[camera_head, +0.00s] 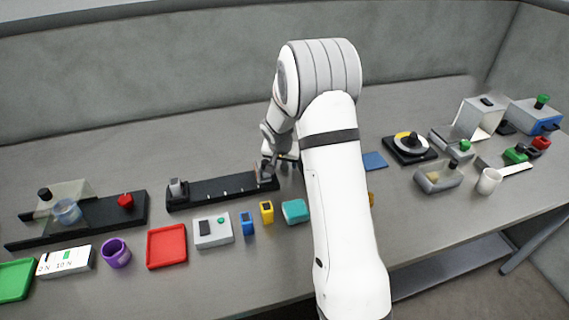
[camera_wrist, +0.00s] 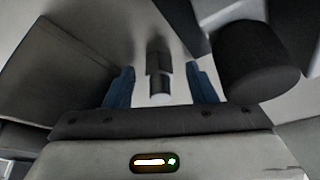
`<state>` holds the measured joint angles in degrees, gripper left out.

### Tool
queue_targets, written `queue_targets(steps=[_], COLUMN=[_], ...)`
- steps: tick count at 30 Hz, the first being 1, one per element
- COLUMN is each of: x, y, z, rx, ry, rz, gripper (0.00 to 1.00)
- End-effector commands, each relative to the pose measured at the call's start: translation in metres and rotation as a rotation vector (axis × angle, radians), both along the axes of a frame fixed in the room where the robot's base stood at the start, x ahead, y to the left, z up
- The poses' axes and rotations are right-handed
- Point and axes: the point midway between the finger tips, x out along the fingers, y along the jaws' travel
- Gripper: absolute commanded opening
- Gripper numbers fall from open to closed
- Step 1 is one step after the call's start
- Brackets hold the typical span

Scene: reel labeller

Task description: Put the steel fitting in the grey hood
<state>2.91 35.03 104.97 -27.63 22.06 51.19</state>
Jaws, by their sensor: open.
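My gripper (camera_head: 282,158) hangs low over the table near the right end of the black rail, partly hidden by my arm. In the wrist view my gripper (camera_wrist: 161,87) is open, with two blue fingers apart. A small dark and light metal cylinder (camera_wrist: 159,84), perhaps the steel fitting, shows between the fingers; I cannot tell whether either finger touches it. A pale grey open-fronted box (camera_head: 480,117), perhaps the grey hood, stands at the far right of the table, well away from my gripper.
The black rail (camera_head: 222,188) carries upright end pieces. A red tray (camera_head: 167,246), a purple cup (camera_head: 116,253) and a teal block (camera_head: 295,211) stand in front. In the wrist view a large dark cylinder (camera_wrist: 258,65) is close beside the right finger.

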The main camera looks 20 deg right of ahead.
Motion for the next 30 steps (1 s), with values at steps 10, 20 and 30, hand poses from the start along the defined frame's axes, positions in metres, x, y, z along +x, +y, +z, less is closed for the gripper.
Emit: queue_targets(steps=[10, 20, 30], x=[-0.0002, -0.0002, 0.0], y=[0.0001, 0.0004, 0.0005], z=[0.0, 0.0002, 0.0013], rx=[0.0, 0.0, -0.001], ry=[0.0, 0.0, -0.001], rz=[0.0, 0.001, 0.001], gripper=[0.35, 0.08, 0.0])
